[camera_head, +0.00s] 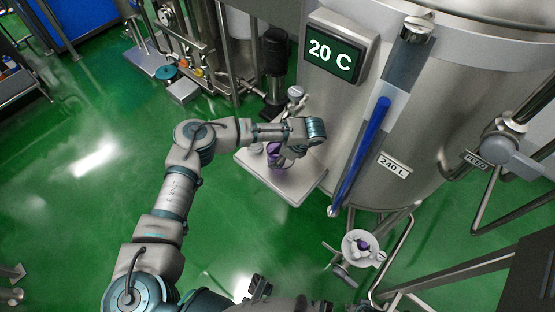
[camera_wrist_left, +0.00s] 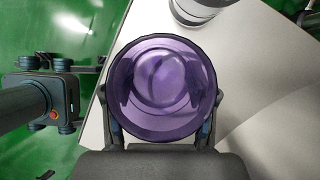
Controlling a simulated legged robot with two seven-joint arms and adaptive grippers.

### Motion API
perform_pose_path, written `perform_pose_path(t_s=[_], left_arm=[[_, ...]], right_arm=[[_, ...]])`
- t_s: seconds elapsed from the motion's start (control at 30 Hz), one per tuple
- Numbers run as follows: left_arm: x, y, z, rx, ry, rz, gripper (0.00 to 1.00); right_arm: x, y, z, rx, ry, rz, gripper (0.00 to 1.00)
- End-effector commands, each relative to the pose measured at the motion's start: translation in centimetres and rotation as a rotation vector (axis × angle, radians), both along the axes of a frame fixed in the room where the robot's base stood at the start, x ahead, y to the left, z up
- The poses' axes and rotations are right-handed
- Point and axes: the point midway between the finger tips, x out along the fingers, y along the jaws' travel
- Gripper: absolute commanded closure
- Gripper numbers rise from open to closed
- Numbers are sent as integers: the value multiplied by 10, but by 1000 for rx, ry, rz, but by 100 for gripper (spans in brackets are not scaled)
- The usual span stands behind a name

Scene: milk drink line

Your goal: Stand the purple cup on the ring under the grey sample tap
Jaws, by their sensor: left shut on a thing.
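The purple cup (camera_head: 273,150) is at the pale square platform (camera_head: 298,192) beside the tank. My left gripper (camera_head: 288,156) is shut on it. In the left wrist view the cup (camera_wrist_left: 161,88) is seen from above, mouth up, with a finger on each side. I cannot tell whether its base touches the platform. A grey tap-like fitting (camera_head: 296,93) is on the pipework behind the platform; I cannot tell if it is the sample tap. No ring can be made out for certain. A dark gripper, seemingly my right one (camera_head: 260,288), shows at the bottom edge; its finger opening is unclear.
A pale round object (camera_head: 257,148) stands left of the cup; a grey cylinder (camera_wrist_left: 198,8) shows near the cup in the wrist view. The steel tank (camera_head: 440,110) bounds the right. Green floor is clear at left.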

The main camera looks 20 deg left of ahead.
Motion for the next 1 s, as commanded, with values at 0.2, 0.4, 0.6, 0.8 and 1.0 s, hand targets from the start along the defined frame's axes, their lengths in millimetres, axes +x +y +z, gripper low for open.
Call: perform_pose_path(t_s=[0.2,0.4,0.6,0.8,1.0], left_arm=[[0,-1,-19,-1,1,-2,69],[-1,-1,-19,-1,1,0,69],[-1,-1,-20,-1,1,0,17],[-1,-1,-20,-1,1,0,17],[0,-5,-11,-1,0,0,17]], right_arm=[[-2,-1,13,0,-3,-1,60],[-2,-1,13,0,-3,-1,60],[-1,-1,11,-1,2,-1,60],[-1,-1,10,-1,2,-1,60],[0,-1,14,0,-5,-1,60]])
